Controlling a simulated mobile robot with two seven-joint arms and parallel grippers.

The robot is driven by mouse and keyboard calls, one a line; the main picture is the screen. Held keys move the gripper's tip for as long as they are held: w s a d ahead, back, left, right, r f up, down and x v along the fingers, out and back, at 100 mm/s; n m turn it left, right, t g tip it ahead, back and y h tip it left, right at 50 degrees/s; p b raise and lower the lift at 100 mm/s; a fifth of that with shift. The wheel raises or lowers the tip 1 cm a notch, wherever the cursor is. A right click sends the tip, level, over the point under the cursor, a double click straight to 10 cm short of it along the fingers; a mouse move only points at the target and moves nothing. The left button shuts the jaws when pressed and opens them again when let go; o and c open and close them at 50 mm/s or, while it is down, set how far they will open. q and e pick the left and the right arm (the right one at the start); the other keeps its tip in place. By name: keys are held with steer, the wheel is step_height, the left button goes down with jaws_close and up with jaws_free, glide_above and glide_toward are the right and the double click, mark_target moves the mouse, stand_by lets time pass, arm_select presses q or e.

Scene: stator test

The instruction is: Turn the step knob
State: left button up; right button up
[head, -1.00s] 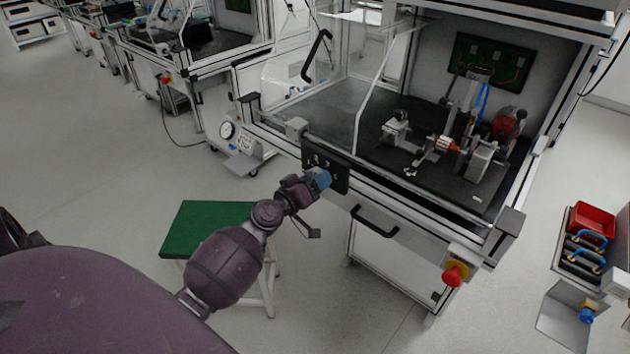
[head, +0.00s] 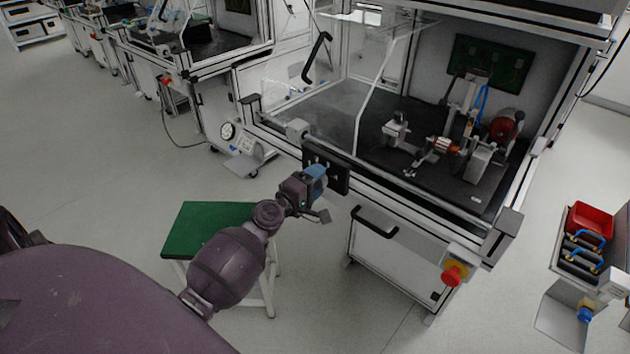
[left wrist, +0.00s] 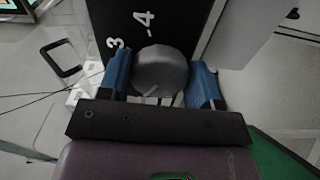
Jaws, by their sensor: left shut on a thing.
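The step knob (left wrist: 160,72) is a grey round knob on a black panel with white numbers, of which 3 and -4 can be read in the left wrist view. The panel (head: 338,178) is fixed to the front rail of the test bench. My left gripper (left wrist: 162,82) has its blue fingers on both sides of the knob and is shut on it. In the head view the left gripper (head: 317,180) is at the panel, and its fingers hide the knob there. A light line shows at the knob's lower edge in the wrist view. My right gripper is not in view.
The test bench (head: 430,205) holds a stator fixture (head: 440,148) inside its open enclosure. A black handle (head: 374,222) and a red emergency button (head: 454,275) are on the front. A green stool (head: 205,225) stands under my left arm. A red bin (head: 590,222) is at right.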

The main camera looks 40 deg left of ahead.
arm_select(q)
steer(key=shift+n, duration=0.7)
steer(key=o, duration=0.9)
steer(key=s, duration=0.7)
steer(key=s+b, duration=0.1)
steer(key=s, duration=0.2)
steer(key=shift+s+a, duration=0.4)
